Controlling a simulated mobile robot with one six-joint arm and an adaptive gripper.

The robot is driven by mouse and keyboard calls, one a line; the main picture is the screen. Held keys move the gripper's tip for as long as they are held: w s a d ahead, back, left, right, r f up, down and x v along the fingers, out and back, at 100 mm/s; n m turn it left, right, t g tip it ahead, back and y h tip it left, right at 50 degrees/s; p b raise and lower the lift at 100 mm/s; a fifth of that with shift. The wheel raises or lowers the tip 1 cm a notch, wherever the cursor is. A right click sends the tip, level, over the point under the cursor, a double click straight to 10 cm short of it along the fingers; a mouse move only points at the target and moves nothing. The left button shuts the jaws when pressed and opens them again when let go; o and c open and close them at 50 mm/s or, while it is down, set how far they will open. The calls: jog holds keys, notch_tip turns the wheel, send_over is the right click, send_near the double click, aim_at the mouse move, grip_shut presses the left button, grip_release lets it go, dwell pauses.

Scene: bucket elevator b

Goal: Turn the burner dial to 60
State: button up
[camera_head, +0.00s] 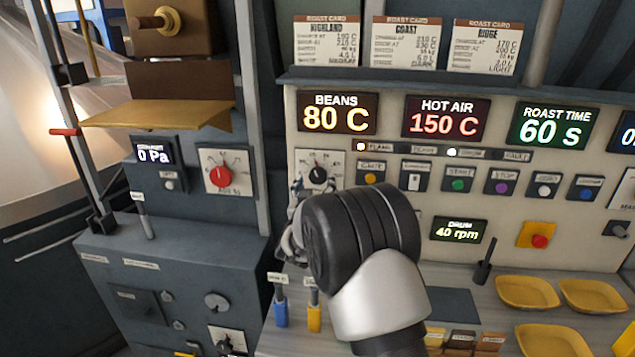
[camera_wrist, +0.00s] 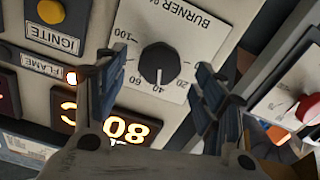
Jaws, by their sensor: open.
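The burner dial (camera_wrist: 158,62) is a round black knob on a white plate with a printed scale. It also shows in the head view (camera_head: 317,174), left on the roaster panel, partly behind my arm. In the wrist view, which looks turned around, its white pointer line aims at about 40; the 60 mark lies just to the left. My gripper (camera_wrist: 154,66) is open and empty. Its fingers stand on either side of the dial with gaps to it. How far the fingertips are from the plate I cannot tell. In the head view my wrist hides most of my gripper.
An ignite button (camera_head: 370,178) and a small switch (camera_head: 414,179) sit just right of the dial. A red dial (camera_head: 219,176) is on the cabinet to the left. Blue (camera_head: 281,313) and yellow (camera_head: 314,317) handled tools stand below my arm. The BEANS display (camera_head: 338,114) reads 80 C.

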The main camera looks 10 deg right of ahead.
aim_at(318, 179)
jog(key=shift+x, duration=1.85)
jog(key=shift+c, duration=0.4)
jog(key=c, duration=1)
